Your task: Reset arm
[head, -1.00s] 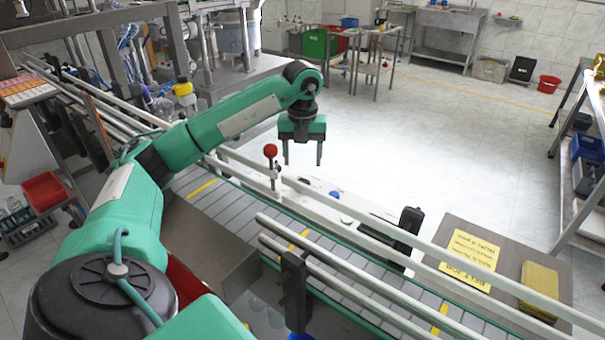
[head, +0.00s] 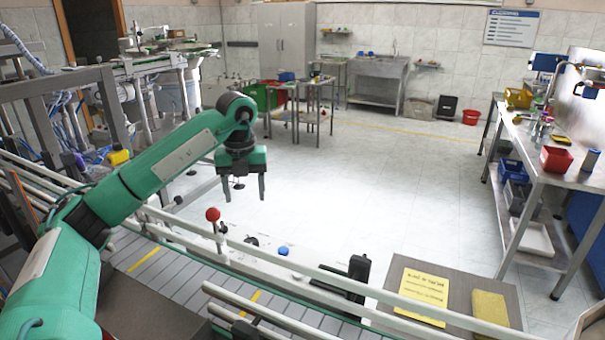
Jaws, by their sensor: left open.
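My left arm comes in from the left in the head view and reaches over the conveyor. My left gripper (head: 249,188) hangs at its end with its fingers pointing down. The two fingers are apart and nothing is between them. It is above and beyond the conveyor rails, near the red ball-topped lever (head: 213,214). My right gripper is not in the picture.
The conveyor (head: 170,283) with its rails runs across the front. A panel with a yellow sign (head: 421,297) and a yellow sponge-like block (head: 490,312) lies at lower right. A metal workbench (head: 527,150) stands at right. The tiled floor (head: 380,190) beyond is open.

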